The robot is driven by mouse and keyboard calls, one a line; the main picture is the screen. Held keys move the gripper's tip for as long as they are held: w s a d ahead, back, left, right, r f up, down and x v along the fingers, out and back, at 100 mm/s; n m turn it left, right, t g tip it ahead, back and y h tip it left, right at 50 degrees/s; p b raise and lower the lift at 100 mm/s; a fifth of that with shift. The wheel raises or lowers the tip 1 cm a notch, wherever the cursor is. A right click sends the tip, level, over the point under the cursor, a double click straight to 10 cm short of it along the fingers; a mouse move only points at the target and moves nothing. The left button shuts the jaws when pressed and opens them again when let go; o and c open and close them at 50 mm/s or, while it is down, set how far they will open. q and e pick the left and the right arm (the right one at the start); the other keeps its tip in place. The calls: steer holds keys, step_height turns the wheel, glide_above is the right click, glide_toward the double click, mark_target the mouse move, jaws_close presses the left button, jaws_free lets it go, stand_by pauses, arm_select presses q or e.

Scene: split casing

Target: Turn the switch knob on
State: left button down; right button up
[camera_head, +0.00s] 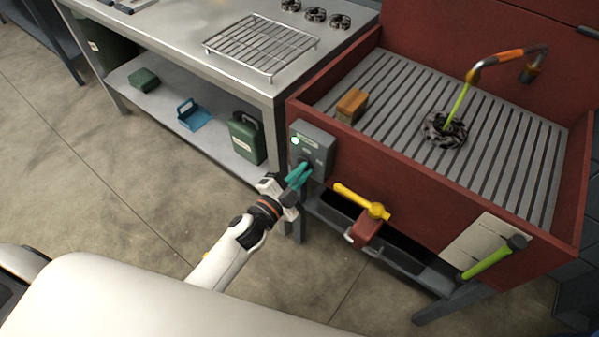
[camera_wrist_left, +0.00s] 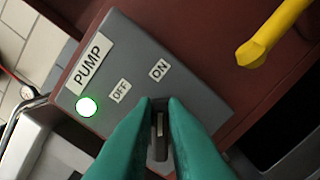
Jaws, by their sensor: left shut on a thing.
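The grey switch box (camera_head: 312,148) is mounted on the front left corner of the red wash tub. In the left wrist view it shows a PUMP label (camera_wrist_left: 88,65), an OFF label (camera_wrist_left: 120,91) and an ON label (camera_wrist_left: 159,69). Its round green light (camera_wrist_left: 86,107) is lit. My left gripper (camera_wrist_left: 161,104) has its teal fingers shut on the dark switch knob (camera_wrist_left: 160,127), which points roughly toward ON. The fingers hide the knob's sides and part of the box. In the head view, the left gripper (camera_head: 305,168) is at the box's lower part. My right gripper is not in view.
A green-handled tool (camera_head: 487,260) is farther right. The metal bench (camera_head: 190,50) with a wire rack stands left.

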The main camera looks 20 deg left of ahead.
arm_select(q)
steer(key=shift+f+m, duration=0.15)
steer(key=shift+m, duration=0.75)
steer(key=shift+d, duration=0.1)
steer(key=c, duration=1.5)
jaws_free()
steer(key=shift+o, duration=0.2)
steer(key=b+v, duration=0.1)
steer(key=v, duration=1.1)
